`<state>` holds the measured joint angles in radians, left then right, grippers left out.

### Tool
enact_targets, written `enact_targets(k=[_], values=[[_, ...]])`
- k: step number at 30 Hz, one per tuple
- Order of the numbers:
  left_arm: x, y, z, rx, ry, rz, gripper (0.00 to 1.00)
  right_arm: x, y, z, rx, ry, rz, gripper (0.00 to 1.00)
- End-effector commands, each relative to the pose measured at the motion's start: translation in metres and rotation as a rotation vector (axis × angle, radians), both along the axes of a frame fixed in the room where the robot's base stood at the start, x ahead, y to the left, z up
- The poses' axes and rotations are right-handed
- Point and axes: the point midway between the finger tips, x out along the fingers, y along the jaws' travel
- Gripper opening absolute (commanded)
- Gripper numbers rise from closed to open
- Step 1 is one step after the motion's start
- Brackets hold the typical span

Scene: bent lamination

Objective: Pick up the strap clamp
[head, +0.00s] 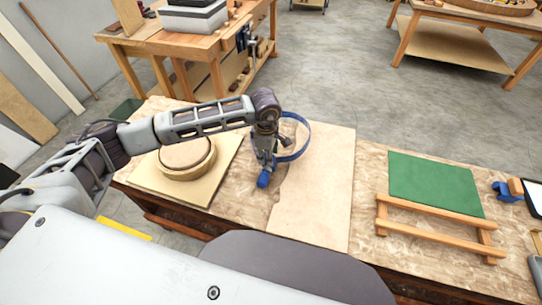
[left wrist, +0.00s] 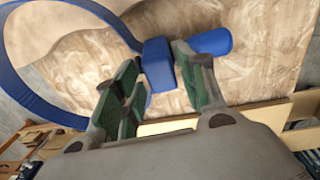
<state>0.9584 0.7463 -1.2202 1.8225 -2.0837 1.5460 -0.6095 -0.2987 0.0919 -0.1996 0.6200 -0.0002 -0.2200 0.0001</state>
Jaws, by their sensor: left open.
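The strap clamp has a blue band loop (head: 304,140) and a blue handle (head: 263,180), and it is on the workbench. In the left wrist view the band (left wrist: 22,92) curves at the left, and a blue block (left wrist: 157,62) and rounded handle (left wrist: 212,42) are near the fingertips. My left gripper (head: 270,158) points down over the clamp and hides part of it. In the wrist view the open left gripper (left wrist: 158,58) has its green-padded fingers on either side of the blue block. I cannot tell whether they touch it. My right gripper is not in view.
A round wooden form (head: 187,157) on a board stands left of the clamp. A pale wooden sheet (head: 320,190) lies under and right of it. Further right are a green mat (head: 435,184) and a wooden rack (head: 440,222). Another bench (head: 185,45) stands behind.

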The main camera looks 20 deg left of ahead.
Motion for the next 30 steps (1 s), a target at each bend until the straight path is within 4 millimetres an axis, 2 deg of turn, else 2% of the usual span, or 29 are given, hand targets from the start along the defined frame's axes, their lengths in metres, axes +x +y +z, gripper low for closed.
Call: enact_targets(k=[8, 14, 22, 23, 30], values=[[0.002, -0.001, -0.023, -0.002, 0.000, 0.000, 0.41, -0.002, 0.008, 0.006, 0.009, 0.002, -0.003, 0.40], [0.002, 0.000, -0.024, -0.001, -0.001, 0.000, 0.41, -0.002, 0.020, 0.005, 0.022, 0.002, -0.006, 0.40], [0.002, 0.000, -0.024, -0.001, -0.001, 0.000, 0.41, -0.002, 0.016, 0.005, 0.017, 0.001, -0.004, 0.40], [0.002, 0.000, -0.024, -0.001, -0.001, 0.000, 0.40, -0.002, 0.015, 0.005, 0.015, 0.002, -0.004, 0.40], [0.002, 0.000, -0.024, -0.001, -0.001, 0.000, 0.09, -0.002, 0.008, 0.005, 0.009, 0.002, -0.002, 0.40]])
